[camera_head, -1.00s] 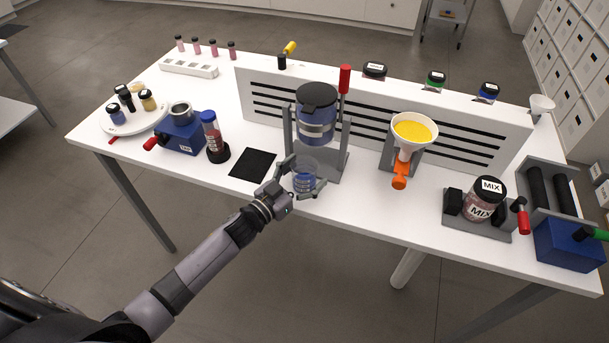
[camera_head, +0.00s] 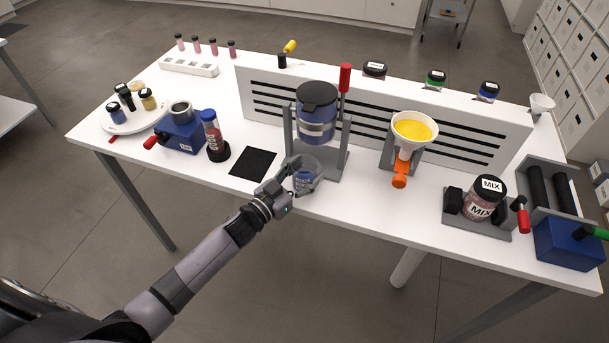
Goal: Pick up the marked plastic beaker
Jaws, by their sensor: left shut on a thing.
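The plastic beaker (camera_head: 308,174) is clear with blue markings and stands upright at the front of the table. It is just below the grey stand (camera_head: 331,165) that holds a dark-lidded jar with blue contents (camera_head: 317,112). My left gripper (camera_head: 304,184) comes in from the front left and is shut on the beaker, with its fingers around the sides. The fingers hide part of the beaker, and I cannot tell whether its base touches the table. My right gripper is not in view.
A black mat (camera_head: 253,163) lies left of the beaker. A tube in a dark base (camera_head: 215,137) and a blue device (camera_head: 180,131) stand farther left. A funnel with yellow powder (camera_head: 413,131) and a MIX jar (camera_head: 483,200) are to the right. A slotted white panel (camera_head: 262,100) stands behind.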

